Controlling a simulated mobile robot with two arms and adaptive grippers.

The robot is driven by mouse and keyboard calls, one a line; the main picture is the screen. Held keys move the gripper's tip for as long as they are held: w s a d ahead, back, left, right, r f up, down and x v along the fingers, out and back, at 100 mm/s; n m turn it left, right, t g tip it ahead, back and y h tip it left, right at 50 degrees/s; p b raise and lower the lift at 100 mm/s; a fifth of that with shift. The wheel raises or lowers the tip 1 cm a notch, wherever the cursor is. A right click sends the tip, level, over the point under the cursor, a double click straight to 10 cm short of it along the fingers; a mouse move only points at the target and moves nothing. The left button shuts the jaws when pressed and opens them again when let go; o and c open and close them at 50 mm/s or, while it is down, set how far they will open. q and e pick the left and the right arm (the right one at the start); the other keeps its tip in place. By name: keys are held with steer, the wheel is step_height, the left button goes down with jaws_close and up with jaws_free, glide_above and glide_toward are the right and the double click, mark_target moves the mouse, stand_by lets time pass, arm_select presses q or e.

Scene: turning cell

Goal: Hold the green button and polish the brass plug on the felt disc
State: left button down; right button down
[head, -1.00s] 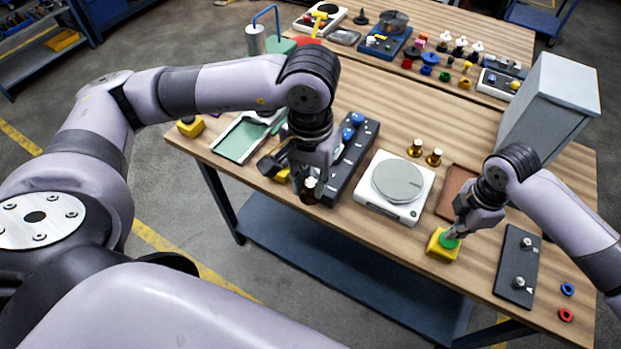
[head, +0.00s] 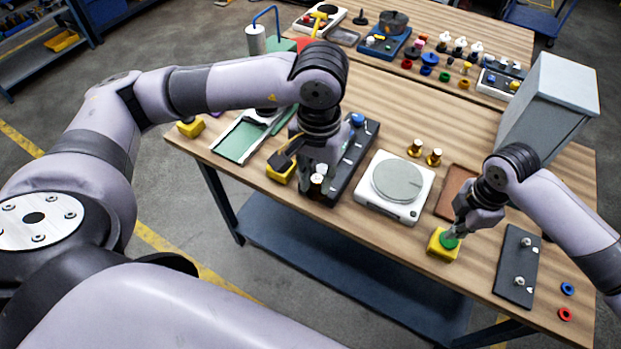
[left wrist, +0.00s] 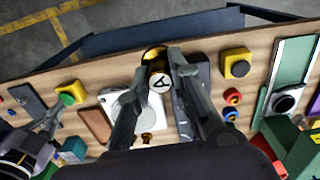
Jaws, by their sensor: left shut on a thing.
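The brass plug (left wrist: 157,72), with a pale marked top, is between the fingers of my left gripper (head: 317,184). That gripper is shut on it, over the near end of a dark rack. The grey felt disc (head: 398,181) lies on a white machine (head: 385,208) to the right, apart from the plug. The green button (head: 449,240) is on a yellow box (head: 441,249) right of the machine. My right gripper (head: 455,231) is down on the button with its tips touching it or very close. Its fingers are too small to tell open from shut.
The dark rack (head: 358,157) with blue knobs lies left of the machine. Two other brass pieces (head: 433,158) stand behind the machine. A brown tray (head: 455,187), a dark plate with pegs (head: 517,265) and a tall grey box (head: 546,103) are to the right.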

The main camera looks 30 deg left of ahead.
steer(key=shift+w, duration=0.15)
arm_select(q)
steer(key=w+d+f+n, duration=0.3)
steer(key=w+d+f, duration=0.1)
steer(key=w, duration=0.7)
steer(key=w+d+f+n, duration=0.3)
steer(key=w+d, duration=0.2)
steer(key=w, duration=0.6)
steer(key=shift+s+a+f, duration=0.1)
steer(key=shift+a+f, duration=0.05)
steer(key=shift+f, duration=1.1)
steer(key=shift+s+a+f, duration=0.1)
steer(key=shift+f, duration=1.15)
